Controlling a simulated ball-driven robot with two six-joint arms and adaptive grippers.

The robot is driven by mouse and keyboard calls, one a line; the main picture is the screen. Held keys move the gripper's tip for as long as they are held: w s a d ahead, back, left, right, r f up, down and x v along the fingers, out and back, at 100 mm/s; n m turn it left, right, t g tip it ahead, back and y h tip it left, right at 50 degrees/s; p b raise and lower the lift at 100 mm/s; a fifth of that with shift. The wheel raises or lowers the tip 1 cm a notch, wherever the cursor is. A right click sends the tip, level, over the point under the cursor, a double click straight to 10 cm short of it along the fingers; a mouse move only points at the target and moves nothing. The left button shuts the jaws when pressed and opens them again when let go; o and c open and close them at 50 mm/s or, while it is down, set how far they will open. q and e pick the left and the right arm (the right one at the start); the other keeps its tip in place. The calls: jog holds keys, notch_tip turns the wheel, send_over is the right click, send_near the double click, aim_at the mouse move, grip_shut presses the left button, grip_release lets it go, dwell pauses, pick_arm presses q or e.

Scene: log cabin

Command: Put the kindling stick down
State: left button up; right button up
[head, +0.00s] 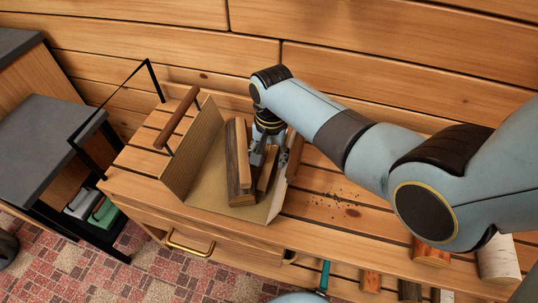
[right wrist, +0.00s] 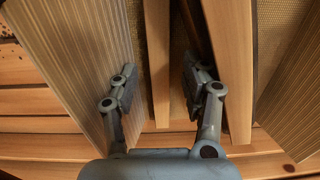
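Kindling sticks lie in an open carrier (head: 178,165) with ribbed side panels and wooden handles on the bench. A pale kindling stick (head: 265,177) lies at the right inside it; a longer pale stick with dark bark (head: 240,155) lies to its left. My right gripper (head: 270,158) reaches down into the carrier over the right-hand stick. In the right wrist view my fingers (right wrist: 160,90) are spread, with that stick (right wrist: 157,50) between them and gaps on both sides. The longer stick (right wrist: 230,60) is outside the fingers. My left gripper is not in view.
A ribbed panel (right wrist: 70,60) stands close beside one finger. Dark crumbs (head: 335,203) lie on the slatted bench (head: 310,232) right of the carrier. Logs (head: 498,260) stand at the lower right. The log wall (head: 400,55) is close behind.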

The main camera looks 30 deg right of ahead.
aim_at(270, 164)
notch_tip(270, 164, up, 13)
jog(key=p, duration=0.4)
jog(key=shift+d, duration=0.15)
jog(key=shift+s+r, duration=0.1)
